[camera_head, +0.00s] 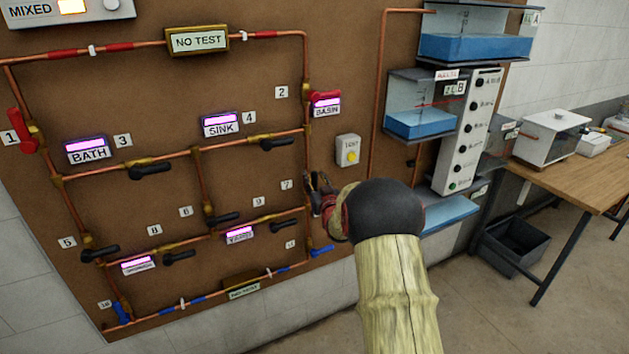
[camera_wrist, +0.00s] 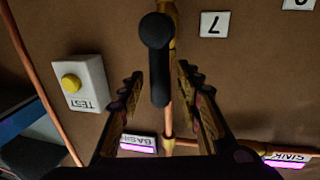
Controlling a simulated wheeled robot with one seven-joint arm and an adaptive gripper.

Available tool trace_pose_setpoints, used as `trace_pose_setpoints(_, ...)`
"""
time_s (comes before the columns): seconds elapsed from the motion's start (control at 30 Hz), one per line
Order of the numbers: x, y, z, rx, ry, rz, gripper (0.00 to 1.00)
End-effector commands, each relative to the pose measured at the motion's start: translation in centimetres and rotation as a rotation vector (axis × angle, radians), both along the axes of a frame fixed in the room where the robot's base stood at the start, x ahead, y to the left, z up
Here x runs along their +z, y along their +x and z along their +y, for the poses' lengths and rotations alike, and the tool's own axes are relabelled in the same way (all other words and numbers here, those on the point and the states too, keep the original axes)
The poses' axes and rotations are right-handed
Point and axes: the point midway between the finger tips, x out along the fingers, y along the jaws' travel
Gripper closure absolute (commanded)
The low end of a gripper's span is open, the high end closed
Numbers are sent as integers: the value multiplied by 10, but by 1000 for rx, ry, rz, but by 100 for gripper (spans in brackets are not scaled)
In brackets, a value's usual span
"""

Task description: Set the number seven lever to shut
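The number seven lever (camera_wrist: 158,75) is black and shows in the wrist view, its rounded hub at the top and its handle pointing down the picture, roughly in line with the copper pipe behind it. The label 7 (camera_wrist: 214,24) appears upside down to its right; in the head view the label (camera_head: 286,185) is left of my gripper. My gripper (camera_wrist: 159,80) is open, with one finger on each side of the handle and visible gaps on both sides. In the head view, my gripper (camera_head: 322,190) and wrist hide most of this lever.
A white test box with a yellow button (camera_head: 351,157) is on the board, right of the lever in the head view. Other levers, such as the black one by SINK (camera_head: 277,144) and the red BASIN one (camera_head: 324,98), are nearby. Water tanks (camera_head: 420,122) stand farther right.

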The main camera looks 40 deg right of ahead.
Motion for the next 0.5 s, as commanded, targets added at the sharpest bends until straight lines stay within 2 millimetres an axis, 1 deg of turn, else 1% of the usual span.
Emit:
trace_pose_setpoints(0.2, 0, 0, 0, 0, 0, 0, 65)
trace_pose_setpoints(0.5, 0, 0, 0, 0, 0, 0, 82)
